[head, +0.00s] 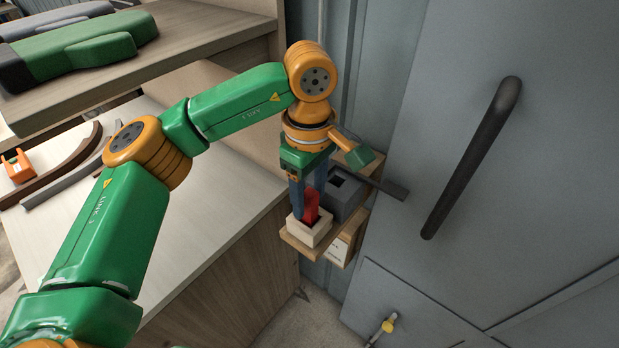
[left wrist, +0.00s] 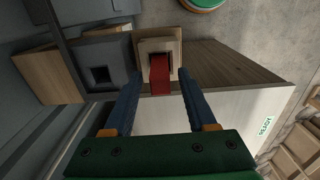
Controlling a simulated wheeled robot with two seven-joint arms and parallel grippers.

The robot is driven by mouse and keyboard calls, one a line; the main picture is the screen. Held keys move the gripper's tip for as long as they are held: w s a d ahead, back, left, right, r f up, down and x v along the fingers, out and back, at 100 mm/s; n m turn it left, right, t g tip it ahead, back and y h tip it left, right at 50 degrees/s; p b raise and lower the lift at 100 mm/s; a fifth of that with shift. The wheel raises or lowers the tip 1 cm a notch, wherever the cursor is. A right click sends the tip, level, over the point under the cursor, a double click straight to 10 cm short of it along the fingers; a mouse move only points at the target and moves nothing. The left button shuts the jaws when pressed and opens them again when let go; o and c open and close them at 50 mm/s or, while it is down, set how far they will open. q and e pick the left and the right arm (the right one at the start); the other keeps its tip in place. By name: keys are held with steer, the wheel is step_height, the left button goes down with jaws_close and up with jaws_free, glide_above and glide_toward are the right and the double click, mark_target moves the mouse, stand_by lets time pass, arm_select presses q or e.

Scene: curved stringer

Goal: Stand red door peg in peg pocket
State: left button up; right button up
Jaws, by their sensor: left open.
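The red door peg (head: 311,205) stands in a pale wooden block with a square opening (head: 308,232) on a small wooden shelf. In the left wrist view the red peg (left wrist: 160,76) has its lower end inside the pale block's opening (left wrist: 159,47). My left gripper (head: 309,214) is open, pointing down, with one blue finger on each side of the peg; the wrist view shows gaps beside it. A grey block with an empty square hole (head: 348,198) sits just behind, also in the wrist view (left wrist: 118,76). My right gripper is not in view.
A grey door with a dark bar handle (head: 470,160) stands at right. A dark lever (head: 383,184) juts out above the shelf (head: 296,244). A light bench (head: 215,215) lies to the left, with curved strips and an orange item (head: 17,166).

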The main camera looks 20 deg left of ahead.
arm_select(q)
step_height(320, 180, up, 4)
step_height(320, 180, up, 8)
steer(key=p, duration=0.2)
steer(key=shift+f, duration=0.15)
